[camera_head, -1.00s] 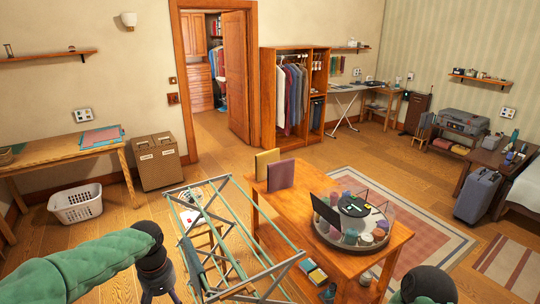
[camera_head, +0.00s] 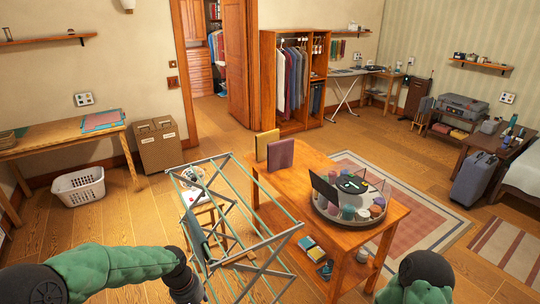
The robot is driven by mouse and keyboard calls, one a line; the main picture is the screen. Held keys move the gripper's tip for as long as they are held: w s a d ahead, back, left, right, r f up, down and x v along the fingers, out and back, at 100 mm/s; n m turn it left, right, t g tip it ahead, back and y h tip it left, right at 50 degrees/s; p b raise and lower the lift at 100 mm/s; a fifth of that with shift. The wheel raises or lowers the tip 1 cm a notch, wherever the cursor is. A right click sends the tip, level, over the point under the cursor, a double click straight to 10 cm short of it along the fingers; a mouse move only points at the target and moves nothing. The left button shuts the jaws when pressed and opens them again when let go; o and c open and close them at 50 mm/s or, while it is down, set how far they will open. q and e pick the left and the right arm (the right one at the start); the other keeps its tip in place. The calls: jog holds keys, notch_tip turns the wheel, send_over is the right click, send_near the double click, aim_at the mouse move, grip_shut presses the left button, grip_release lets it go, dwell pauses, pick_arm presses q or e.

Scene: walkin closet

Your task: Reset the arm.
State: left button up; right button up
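My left arm, in a green padded sleeve, comes in from the lower left. Its dark wrist and the near part of the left gripper (camera_head: 188,291) show at the bottom edge, close to the left side of the drying rack; the fingertips are not clearly visible. Of my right arm, only a rounded green and dark part shows at the bottom, right of the wooden table. The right gripper is out of the picture. No held object shows.
A metal drying rack (camera_head: 246,239) stands right beside my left wrist. A wooden table (camera_head: 343,236) with a round tray (camera_head: 389,212) and upright folders (camera_head: 280,154) is right of it. A white basket (camera_head: 78,187) and brown hamper (camera_head: 160,146) stand left. Floor between hamper and rack is open.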

pick_arm(q)
jog(key=s+d+f+b, duration=0.1)
jog(key=s+d+f, duration=0.2)
jog(key=f, duration=0.6)
jog(key=s+d+f+m+h+b, duration=0.1)
jog(key=s+d+f, duration=0.3)
jog(key=s+f, duration=0.4)
jog(key=s+d+f+h+b, duration=0.1)
jog(key=s+d+f+b, duration=0.2)
jog(key=s+f, duration=0.3)
notch_tip(320, 180, down, 4)
jog(key=shift+s+d+f+m, duration=0.15)
jog(key=shift+d+f+m, duration=0.05)
jog(key=shift+d+m, duration=0.25)
